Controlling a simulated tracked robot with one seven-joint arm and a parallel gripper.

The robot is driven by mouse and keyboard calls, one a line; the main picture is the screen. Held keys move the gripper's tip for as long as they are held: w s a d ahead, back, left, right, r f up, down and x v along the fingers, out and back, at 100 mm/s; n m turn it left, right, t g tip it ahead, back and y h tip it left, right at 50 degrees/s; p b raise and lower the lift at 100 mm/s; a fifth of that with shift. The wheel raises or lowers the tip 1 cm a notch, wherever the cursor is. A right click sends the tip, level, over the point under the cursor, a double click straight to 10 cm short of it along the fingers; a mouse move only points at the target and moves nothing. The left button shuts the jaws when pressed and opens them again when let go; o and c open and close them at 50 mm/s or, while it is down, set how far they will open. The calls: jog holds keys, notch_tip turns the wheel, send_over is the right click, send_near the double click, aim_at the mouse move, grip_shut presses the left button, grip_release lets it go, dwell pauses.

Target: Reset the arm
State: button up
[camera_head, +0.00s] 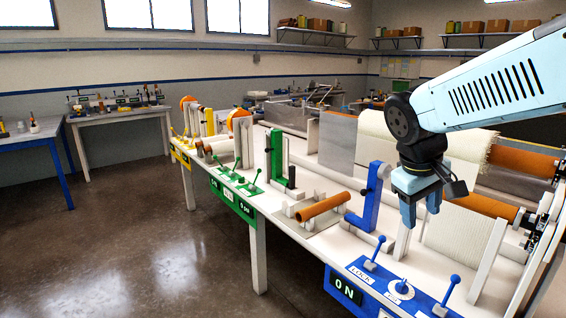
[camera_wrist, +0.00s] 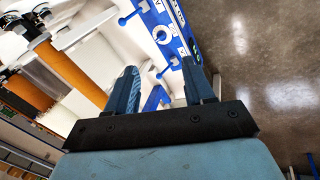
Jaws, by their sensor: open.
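My gripper (camera_head: 420,208) hangs from my light-blue arm above the right part of the long white table (camera_head: 315,262). In the wrist view my gripper (camera_wrist: 160,88) shows its two blue fingers apart, with nothing held between them. Below it stand a blue upright bracket (camera_head: 370,200) and a blue control panel (camera_head: 385,290) with levers and a round dial. The gripper appears clear of these parts.
A green bracket (camera_head: 276,158) and green panel (camera_head: 233,200) stand farther left, with a loose orange-brown roller (camera_head: 324,206) between the stations. A fabric roll (camera_head: 375,140) is behind my gripper. The floor (camera_head: 130,240) at left is clear.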

jog(key=s+a+r+m+t+y, duration=0.2)
jog(key=s+a+m+t+y, duration=0.1)
jog(key=s, duration=0.3)
jog(key=shift+s+a+m, duration=0.15)
jog(key=shift+s+m, duration=0.15)
